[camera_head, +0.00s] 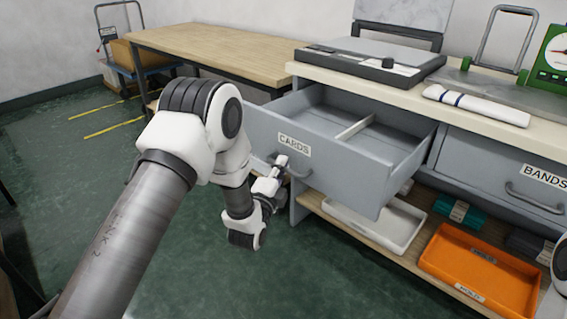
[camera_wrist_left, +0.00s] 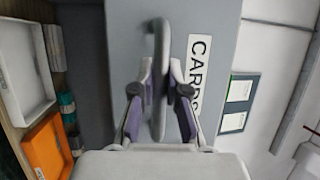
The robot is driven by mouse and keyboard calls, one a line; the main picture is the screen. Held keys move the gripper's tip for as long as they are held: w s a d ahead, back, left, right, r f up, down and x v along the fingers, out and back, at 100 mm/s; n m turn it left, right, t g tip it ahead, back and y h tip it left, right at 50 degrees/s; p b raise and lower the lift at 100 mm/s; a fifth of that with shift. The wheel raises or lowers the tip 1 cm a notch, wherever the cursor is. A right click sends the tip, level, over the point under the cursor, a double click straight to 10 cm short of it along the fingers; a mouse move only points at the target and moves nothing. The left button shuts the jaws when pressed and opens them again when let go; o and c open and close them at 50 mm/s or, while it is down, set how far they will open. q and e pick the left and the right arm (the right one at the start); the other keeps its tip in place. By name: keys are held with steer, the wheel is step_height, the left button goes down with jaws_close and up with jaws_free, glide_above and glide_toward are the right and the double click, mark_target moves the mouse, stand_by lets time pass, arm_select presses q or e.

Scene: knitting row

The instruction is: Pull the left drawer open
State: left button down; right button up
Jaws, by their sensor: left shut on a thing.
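The left drawer (camera_head: 375,158) is grey, labelled CARDS, and stands pulled well out of the bench in the head view. Inside it shows a light divider and an otherwise bare floor. My left gripper (camera_head: 283,164) is at the drawer's front, shut on its bar handle (camera_head: 297,172). In the left wrist view the two fingers of the gripper (camera_wrist_left: 159,95) sit on either side of the handle (camera_wrist_left: 158,60), beside the CARDS label. A white part of my right arm shows at the right edge of the head view; its gripper is out of frame.
The right drawer (camera_head: 500,180), labelled BANDS, is closed. Below are a white tray (camera_head: 418,213) and an orange tray (camera_head: 525,290) on a shelf. A wooden table (camera_head: 215,48) stands behind left.

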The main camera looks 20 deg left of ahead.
arm_select(q)
steer(key=shift+s+a, duration=0.2)
steer(key=shift+s, duration=0.4)
arm_select(e)
steer(key=shift+s+a, duration=0.15)
steer(key=shift+s, duration=0.25)
arm_select(q)
steer(key=c, duration=1.2)
jaws_free()
steer(key=s, duration=0.3)
steer(key=s+f, duration=0.1)
steer(key=s, duration=0.3)
steer(key=shift+s+d+f, duration=0.2)
steer(key=shift+f, duration=0.1)
